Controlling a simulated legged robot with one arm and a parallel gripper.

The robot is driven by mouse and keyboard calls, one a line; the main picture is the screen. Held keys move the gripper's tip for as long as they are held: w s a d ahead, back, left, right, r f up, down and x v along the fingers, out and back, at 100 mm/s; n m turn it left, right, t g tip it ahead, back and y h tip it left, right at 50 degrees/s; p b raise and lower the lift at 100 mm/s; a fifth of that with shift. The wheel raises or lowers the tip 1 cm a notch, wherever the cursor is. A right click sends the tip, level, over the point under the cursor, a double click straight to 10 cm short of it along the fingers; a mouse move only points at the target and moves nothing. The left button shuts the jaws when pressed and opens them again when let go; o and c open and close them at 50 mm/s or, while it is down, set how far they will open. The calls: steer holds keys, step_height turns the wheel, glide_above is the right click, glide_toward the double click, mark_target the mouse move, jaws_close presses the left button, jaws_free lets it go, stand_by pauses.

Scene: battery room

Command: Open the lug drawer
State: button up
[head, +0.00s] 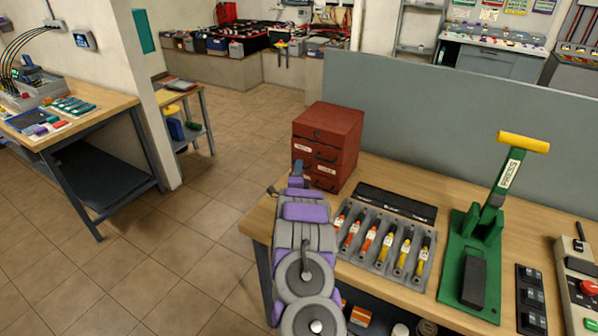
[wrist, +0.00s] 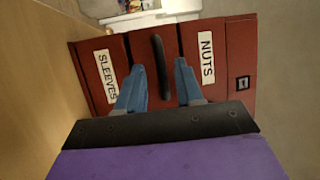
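A red drawer cabinet (head: 340,143) stands on the bench's left end in the head view. Its front carries white labels and dark handles; the labels are too small to read there. The wrist view shows the cabinet front (wrist: 233,60) turned sideways, with the labels SLEEVES (wrist: 106,74) and NUTS (wrist: 206,58). A dark handle (wrist: 158,66) lies on the band between them; no label for this band shows. My gripper (wrist: 160,77) is open, its blue fingers on either side of that handle. Contact cannot be told. In the head view my gripper (head: 298,168) is at the cabinet's front.
Screwdriver-like tools in a grey tray (head: 350,256), a black strip (head: 396,203) and a green press (head: 470,262) occupy the bench right of my arm. A grey partition (head: 430,120) stands behind. The tiled floor (head: 200,230) to the left is clear.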

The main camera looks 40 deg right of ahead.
steer(key=shift+w+d, duration=0.1)
steer(key=shift+w, duration=0.05)
steer(key=shift+c, duration=0.4)
jaws_close()
steer(key=shift+f, duration=0.15)
stand_by(0.9)
